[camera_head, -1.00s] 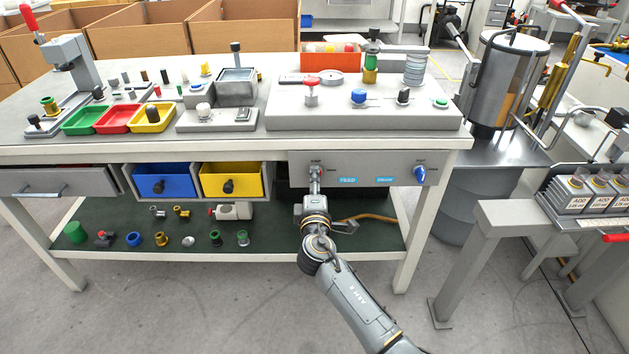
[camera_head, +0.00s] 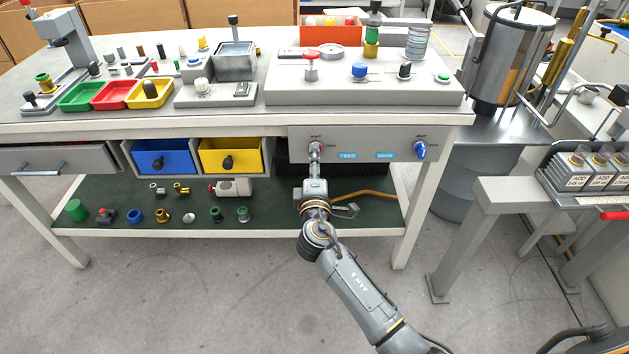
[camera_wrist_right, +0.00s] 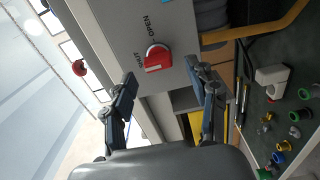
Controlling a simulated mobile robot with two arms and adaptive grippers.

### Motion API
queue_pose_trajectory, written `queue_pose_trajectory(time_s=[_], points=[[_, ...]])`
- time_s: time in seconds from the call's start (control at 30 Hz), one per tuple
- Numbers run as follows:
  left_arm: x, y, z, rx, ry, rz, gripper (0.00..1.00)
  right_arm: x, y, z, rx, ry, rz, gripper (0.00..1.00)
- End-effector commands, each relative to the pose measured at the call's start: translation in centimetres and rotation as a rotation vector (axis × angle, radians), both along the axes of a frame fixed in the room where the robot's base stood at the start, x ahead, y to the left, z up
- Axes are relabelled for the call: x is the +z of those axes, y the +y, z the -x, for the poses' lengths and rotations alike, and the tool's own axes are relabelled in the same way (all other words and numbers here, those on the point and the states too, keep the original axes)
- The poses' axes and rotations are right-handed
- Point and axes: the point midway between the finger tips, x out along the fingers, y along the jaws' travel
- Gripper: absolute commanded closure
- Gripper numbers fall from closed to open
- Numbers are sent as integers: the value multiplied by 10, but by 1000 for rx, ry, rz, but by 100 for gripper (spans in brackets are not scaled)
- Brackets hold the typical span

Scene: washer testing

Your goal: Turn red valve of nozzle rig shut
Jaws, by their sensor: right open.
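The red valve (camera_wrist_right: 158,58) is a round knob with a raised grip bar on the grey panel, seen in the right wrist view between printed OPEN and SHUT marks. I cannot tell for sure which mark it points to. My right gripper (camera_wrist_right: 164,88) is open, one finger to each side of the valve in the picture, and it appears empty. In the head view my right gripper (camera_head: 316,155) is at the left part of the panel (camera_head: 365,140), beside the FEED label, and mostly hides the valve. Contact cannot be told. My left gripper is not in view.
A blue valve (camera_head: 420,150) sits on the same panel at right, beside the DRAIN label. Yellow (camera_head: 229,156) and blue (camera_head: 163,158) bins are left of the panel. The bench top overhangs above; a green lower shelf (camera_head: 280,218) with an orange hose (camera_head: 375,194) lies below.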

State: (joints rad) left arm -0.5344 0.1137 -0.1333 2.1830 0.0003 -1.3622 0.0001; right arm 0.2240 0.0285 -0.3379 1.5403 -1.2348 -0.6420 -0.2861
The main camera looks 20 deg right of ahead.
Motion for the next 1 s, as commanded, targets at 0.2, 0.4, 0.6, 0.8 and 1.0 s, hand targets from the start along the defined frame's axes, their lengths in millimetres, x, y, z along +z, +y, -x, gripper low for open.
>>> queue_pose_trajectory(time_s=[0.2, 0.4, 0.6, 0.8, 1.0], points=[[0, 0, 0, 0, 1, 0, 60, -1, 14, 48, 2, 3, -2, 42], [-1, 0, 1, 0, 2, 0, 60, -1, 23, 79, 1, 3, -1, 42], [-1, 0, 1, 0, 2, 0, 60, 0, 26, 91, 1, 0, 1, 42], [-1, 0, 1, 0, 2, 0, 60, 0, 27, 91, 1, 0, 1, 42], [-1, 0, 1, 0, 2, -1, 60, 0, 27, 91, 1, 0, 1, 42]])
